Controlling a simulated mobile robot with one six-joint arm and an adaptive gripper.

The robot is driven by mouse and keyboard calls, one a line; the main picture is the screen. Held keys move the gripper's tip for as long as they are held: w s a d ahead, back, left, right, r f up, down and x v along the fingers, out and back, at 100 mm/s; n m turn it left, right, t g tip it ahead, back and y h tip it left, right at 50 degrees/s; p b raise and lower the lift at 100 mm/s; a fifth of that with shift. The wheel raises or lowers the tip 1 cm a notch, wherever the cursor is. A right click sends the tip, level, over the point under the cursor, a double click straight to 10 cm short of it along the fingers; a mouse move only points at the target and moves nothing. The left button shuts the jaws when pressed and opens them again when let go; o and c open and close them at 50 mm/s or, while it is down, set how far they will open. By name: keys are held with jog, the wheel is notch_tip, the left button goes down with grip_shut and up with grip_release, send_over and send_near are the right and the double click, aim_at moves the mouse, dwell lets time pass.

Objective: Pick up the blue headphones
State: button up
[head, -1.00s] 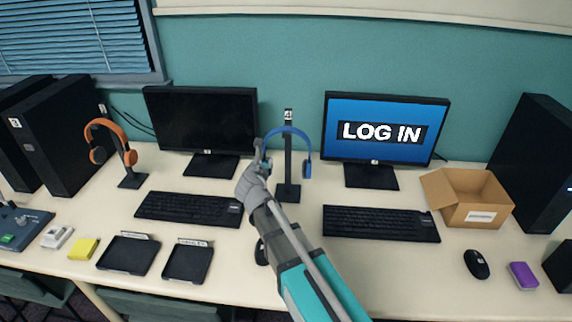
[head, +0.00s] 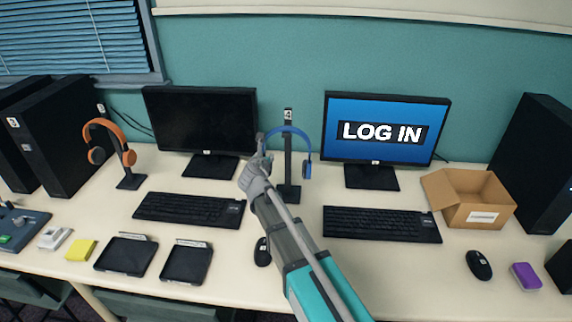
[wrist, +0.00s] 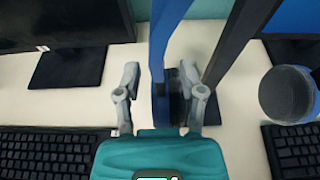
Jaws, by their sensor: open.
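The blue headphones (head: 307,168) hang on a black stand (head: 288,188) marked 4, between the two monitors. My gripper (head: 263,145) is at the left side of the headphones and hides their left ear cup in the head view. In the wrist view my gripper (wrist: 163,95) is open, with one finger on each side of the blue band (wrist: 157,60). The fingers look apart from the band. The right ear cup (wrist: 287,94) shows farther right, beyond the stand's dark post.
Orange headphones (head: 129,157) hang on another stand at left. A dark monitor (head: 200,120) and a lit monitor (head: 385,130) stand behind. Keyboards (head: 380,223), a cardboard box (head: 482,215), black trays (head: 126,255) and a mouse (head: 479,264) lie on the white table.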

dwell(0.4)
grip_shut()
jog(key=shift+r, duration=0.2)
dwell(0.3)
notch_tip(320, 180, up, 2)
jog(key=shift+p, duration=1.25)
jog(key=s+d+r+p, duration=0.6)
jog(key=s+r+p, duration=0.4)
jog(key=s, duration=0.2)
jog(key=shift+s+r+p, duration=0.3)
jog(key=shift+s, duration=0.05)
